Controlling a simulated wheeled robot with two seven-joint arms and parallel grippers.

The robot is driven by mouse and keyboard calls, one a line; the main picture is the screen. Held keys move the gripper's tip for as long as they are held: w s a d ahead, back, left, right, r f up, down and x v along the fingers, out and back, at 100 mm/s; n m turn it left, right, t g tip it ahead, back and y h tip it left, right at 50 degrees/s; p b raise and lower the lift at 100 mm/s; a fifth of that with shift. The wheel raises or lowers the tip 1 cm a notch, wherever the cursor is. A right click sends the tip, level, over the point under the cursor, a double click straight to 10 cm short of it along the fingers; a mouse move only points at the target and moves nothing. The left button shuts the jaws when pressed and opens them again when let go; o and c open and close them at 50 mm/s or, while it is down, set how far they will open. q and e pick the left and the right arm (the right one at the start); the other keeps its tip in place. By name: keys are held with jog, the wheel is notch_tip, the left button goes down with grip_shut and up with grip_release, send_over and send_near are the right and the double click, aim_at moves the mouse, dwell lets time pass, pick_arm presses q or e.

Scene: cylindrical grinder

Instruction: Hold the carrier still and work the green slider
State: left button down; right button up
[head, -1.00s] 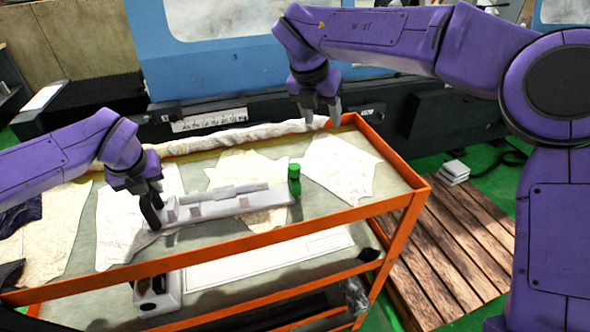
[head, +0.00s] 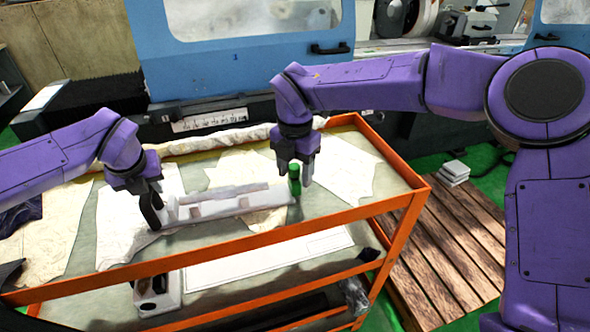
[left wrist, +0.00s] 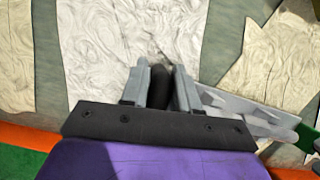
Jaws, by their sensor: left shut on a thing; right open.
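The carrier (head: 225,205) is a long pale grey bar lying on the cart's top shelf; part of it shows in the left wrist view (left wrist: 235,115). The green slider (head: 295,180) stands at the carrier's right end. My left gripper (head: 156,222) is shut on a dark handle (left wrist: 159,75) at the carrier's left end. My right gripper (head: 294,180) is open, pointing down, with its fingers around or just in front of the green slider. I cannot tell whether the fingers touch it.
The orange cart (head: 240,240) has a raised rim around the shelf. Crumpled sheets (head: 345,165) lie under and beside the carrier. A blue machine (head: 240,55) stands behind. A wooden pallet (head: 450,245) lies on the floor at right.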

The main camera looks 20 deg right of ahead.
grip_shut()
jog(key=shift+w+a, duration=0.15)
jog(key=shift+a, duration=1.45)
grip_release()
notch_tip(320, 180, up, 12)
jog(key=shift+f, duration=0.1)
